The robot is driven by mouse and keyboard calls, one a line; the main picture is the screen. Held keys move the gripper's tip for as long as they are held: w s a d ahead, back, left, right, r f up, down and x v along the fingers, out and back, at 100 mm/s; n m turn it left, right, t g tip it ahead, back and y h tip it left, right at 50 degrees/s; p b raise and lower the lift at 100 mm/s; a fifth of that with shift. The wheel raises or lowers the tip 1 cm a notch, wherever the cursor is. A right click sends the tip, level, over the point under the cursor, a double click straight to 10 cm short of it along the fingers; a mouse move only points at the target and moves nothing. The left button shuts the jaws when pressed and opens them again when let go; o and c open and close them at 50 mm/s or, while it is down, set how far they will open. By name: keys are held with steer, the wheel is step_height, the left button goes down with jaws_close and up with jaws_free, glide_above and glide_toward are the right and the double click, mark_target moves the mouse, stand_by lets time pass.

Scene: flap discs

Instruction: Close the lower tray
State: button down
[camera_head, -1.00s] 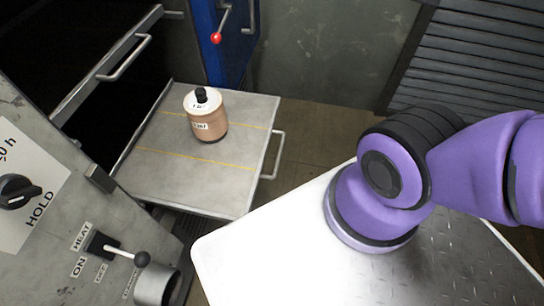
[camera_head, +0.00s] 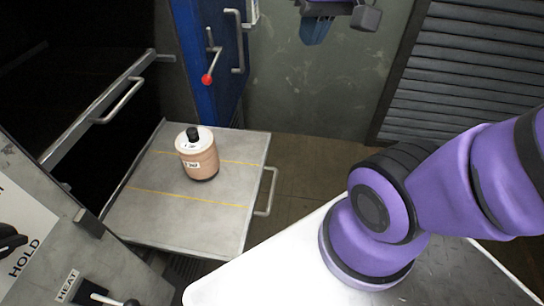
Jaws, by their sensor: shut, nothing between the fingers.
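The lower tray (camera_head: 220,226) is a flat grey metal plate with yellow lines, pulled out from a dark cabinet opening. Its bar handle (camera_head: 265,192) is on its right edge. A tan jar (camera_head: 200,164) with a white top and black cap stands upright on the tray. My gripper (camera_head: 316,34) shows in part at the top edge, shut and empty, well apart from the tray and its handle. Its upper part is cut off by the frame. My purple arm is at the right.
Another front with a bar handle (camera_head: 122,100) is above the tray at left. A blue door (camera_head: 207,55) with a red-knobbed lever (camera_head: 207,78) stands behind. A control panel (camera_head: 28,232) is at lower left. Floor (camera_head: 300,185) shows right of the tray; louvres (camera_head: 470,70) are at upper right.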

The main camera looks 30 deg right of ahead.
steer(key=w+d+f+m+g+y, duration=0.2)
steer(key=w+d+f+m+y, duration=0.3)
steer(key=w+f, duration=0.45)
steer(key=w+d+f+m+g+y, duration=0.2)
steer(key=w+d+f+m+y, duration=0.35)
steer(key=f, duration=0.75)
steer(key=w+d+f+m+t+y, duration=0.1)
steer(key=d+f+m+t+y, duration=0.15)
steer(key=f, duration=0.55)
steer(key=w+d+f+m+t+y, duration=0.1)
steer(key=d+f+m+t, duration=0.25)
steer(key=f, duration=0.45)
steer(key=m+t+h, duration=0.1)
steer(key=m+t, duration=0.6)
steer(key=m, duration=0.2)
glide_toward(268, 148)
steer(key=shift+n, duration=0.25)
steer(key=x, duration=0.7)
steer(key=shift+w+d+f, duration=0.1)
steer(key=shift+w+f, duration=0.25)
steer(key=shift+w, duration=0.2)
